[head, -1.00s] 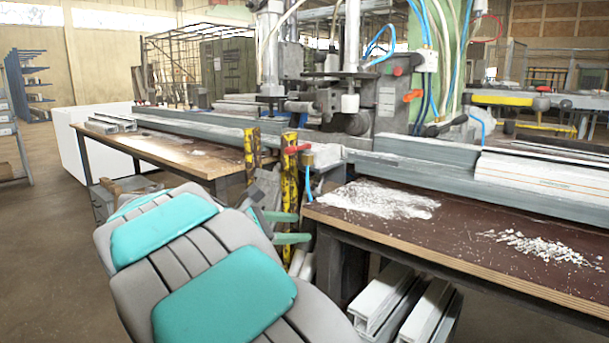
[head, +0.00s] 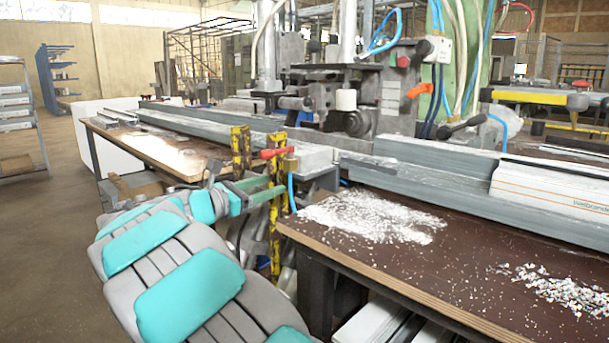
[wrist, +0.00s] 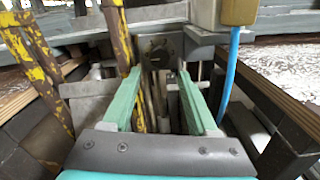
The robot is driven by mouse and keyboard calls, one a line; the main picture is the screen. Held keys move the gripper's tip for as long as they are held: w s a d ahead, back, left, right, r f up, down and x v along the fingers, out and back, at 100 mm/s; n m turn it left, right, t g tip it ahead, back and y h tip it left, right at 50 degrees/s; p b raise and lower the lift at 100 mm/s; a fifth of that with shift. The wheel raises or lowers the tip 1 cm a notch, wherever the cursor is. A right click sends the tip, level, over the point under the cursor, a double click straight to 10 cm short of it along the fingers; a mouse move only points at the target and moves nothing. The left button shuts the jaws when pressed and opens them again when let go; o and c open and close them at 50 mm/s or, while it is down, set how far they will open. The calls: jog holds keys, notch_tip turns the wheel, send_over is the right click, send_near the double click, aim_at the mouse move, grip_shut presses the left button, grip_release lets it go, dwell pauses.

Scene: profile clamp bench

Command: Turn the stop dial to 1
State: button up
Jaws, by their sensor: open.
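The stop dial (wrist: 158,51) shows in the wrist view as a dark round knob on a grey plate, just beyond the fingertips and roughly centred between them. Its number marks are too small to read. In the head view I cannot make out the dial. My gripper (wrist: 159,73) has two green fingers, spread apart with nothing between them, pointing at the dial. I see no contact with the dial. My gripper also shows in the head view (head: 268,188), by the yellow posts at the gap between the benches.
Worn yellow posts (head: 240,153) stand beside the fingers. Open floor (head: 45,240) lies at the left.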

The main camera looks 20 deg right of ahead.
jog(key=x, duration=0.8)
grip_shut()
dwell(0.5)
